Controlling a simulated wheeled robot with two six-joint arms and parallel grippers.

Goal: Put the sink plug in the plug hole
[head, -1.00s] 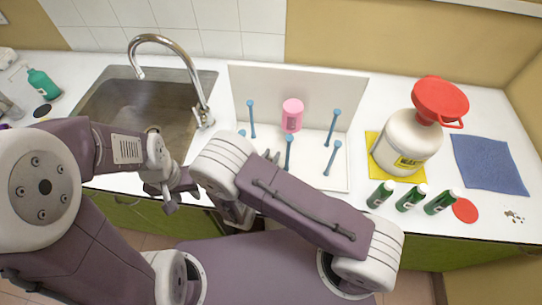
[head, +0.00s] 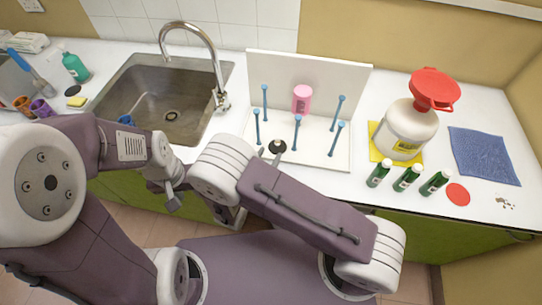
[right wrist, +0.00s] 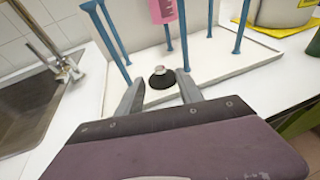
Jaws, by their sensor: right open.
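The sink plug (head: 276,149), black with a silver knob, stands on the front edge of the white peg board (head: 312,152), right of the sink. The right wrist view shows the plug (right wrist: 160,79) knob up, at the mouth between the tips of my right gripper (right wrist: 160,88), which is open and not closed on it. In the head view my right forearm hides most of that gripper. The plug hole (head: 171,115) is uncovered in the metal sink basin (head: 190,127). My left gripper (head: 172,193) hangs before the counter's front edge; its jaws are unclear.
A curved tap (head: 190,28) stands behind the sink. Blue pegs (head: 297,133) and a pink cup (head: 302,98) surround the plug's rear side. A large white jug (head: 407,130) and several green bottles (head: 407,179) stand at right.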

